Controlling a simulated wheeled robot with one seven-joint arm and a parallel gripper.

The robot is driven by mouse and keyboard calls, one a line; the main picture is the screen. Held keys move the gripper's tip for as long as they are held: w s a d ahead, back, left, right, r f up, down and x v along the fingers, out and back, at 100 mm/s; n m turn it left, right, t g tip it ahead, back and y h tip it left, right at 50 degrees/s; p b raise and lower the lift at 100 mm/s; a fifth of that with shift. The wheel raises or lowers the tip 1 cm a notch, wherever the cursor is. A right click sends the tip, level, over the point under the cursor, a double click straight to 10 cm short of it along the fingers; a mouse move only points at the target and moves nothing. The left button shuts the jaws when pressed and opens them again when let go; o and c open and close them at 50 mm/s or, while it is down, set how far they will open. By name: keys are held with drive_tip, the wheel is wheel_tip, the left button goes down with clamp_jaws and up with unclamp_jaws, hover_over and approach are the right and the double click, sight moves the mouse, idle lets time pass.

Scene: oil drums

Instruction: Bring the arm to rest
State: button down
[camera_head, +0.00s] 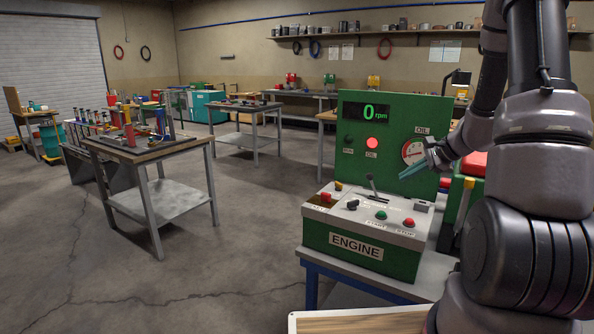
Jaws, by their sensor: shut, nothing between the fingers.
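My gripper (414,170) shows in the head view in front of the right part of the green engine panel (353,153). Its teal fingers are shut and empty, pointing down and left, in front of the panel below the oil gauge (413,151). I cannot tell whether the fingertips touch the panel. My arm (520,180) fills the right side of the picture, bent at the elbow, and hides what stands behind it. The display (368,112) reads 0 rpm and the red oil lamp (372,143) is lit.
The engine console (356,245) has a lever and several buttons, and stands on a bench (420,275). A wooden board edge (350,322) lies at the bottom. A workbench with tools (150,150) stands at left. The concrete floor (250,270) between is clear.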

drive_tip(key=s+a+r+n+g, duration=0.1)
drive_tip(key=s+a+r+n, duration=0.35)
drive_tip(key=r, duration=0.35)
drive_tip(key=s+a+r+n+g, duration=0.1)
drive_tip(key=s+a+r+n, duration=0.2)
drive_tip(key=s+a+r, duration=0.4)
drive_tip(key=s+r+n+t+h, duration=0.2)
drive_tip(key=s+r+n+h, duration=0.2)
drive_tip(key=s+r, duration=0.4)
drive_tip(key=s+n, duration=0.1)
drive_tip(key=s, duration=0.4)
drive_tip(key=shift+s+r+t, duration=0.3)
drive_tip(key=shift+r, duration=0.05)
drive_tip(key=shift+d, duration=0.1)
idle(0.5)
